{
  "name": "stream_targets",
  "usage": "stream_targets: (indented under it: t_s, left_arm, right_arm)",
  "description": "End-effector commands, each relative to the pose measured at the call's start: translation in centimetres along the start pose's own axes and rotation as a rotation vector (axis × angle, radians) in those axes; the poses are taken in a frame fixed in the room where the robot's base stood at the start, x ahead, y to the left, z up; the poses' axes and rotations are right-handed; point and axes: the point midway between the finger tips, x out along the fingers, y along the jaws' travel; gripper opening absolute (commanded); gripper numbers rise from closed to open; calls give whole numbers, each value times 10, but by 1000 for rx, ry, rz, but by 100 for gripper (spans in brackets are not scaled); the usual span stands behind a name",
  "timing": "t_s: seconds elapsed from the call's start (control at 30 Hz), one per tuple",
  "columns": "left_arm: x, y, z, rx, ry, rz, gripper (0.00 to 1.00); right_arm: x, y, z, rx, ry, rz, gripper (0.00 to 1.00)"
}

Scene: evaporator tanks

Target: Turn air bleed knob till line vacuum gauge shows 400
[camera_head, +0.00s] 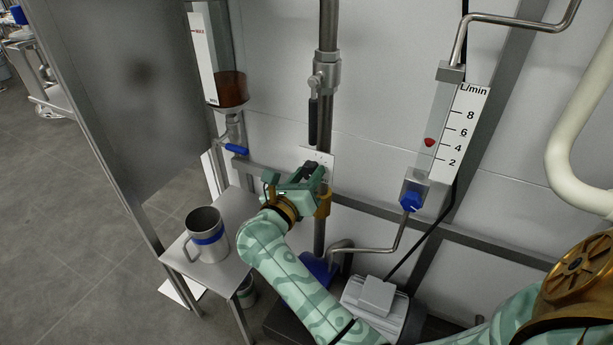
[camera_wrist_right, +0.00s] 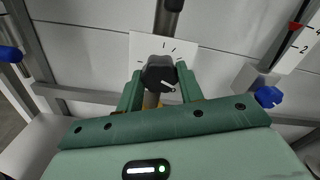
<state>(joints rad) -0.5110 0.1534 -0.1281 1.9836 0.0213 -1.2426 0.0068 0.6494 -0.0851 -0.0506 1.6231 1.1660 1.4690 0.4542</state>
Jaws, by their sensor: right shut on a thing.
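The air bleed knob (camera_wrist_right: 156,72) is black, with a white pointer line slanting to the lower right in the right wrist view. A white plate (camera_wrist_right: 139,47) with dark tick marks is behind it. My right gripper (camera_wrist_right: 159,80) is shut on the knob, one green finger on each side. In the head view my right gripper (camera_head: 316,173) reaches the white plate (camera_head: 322,157) beside the vertical pipe and mostly covers the knob. The line vacuum gauge is not in either view, so its reading cannot be seen. My left gripper is not in view.
A flow meter (camera_head: 437,125) with a red float and blue knob (camera_head: 411,201) stands to the right. A blue-handled valve (camera_head: 236,149) sits below a sight tube (camera_head: 228,90) of brown liquid. A metal jug (camera_head: 206,243) stands on a small table (camera_head: 236,215). A motor (camera_head: 377,301) is below.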

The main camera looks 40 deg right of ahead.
Motion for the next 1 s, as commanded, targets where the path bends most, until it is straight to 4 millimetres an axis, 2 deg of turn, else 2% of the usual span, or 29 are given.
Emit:
stream_targets:
  t_s: [0.03,0.47,0.5,0.57,1.0]
  left_arm:
    - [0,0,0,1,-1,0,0]
    - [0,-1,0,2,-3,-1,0]
    - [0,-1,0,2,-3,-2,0]
    - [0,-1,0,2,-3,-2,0]
    - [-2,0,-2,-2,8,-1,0]
  right_arm:
    - [-2,2,-5,2,11,5,14]
    - [-2,2,-5,10,12,5,14]
    - [-2,2,-5,10,12,5,45]
    - [-2,2,-5,10,10,5,59]
    - [-5,1,-1,12,5,1,59]
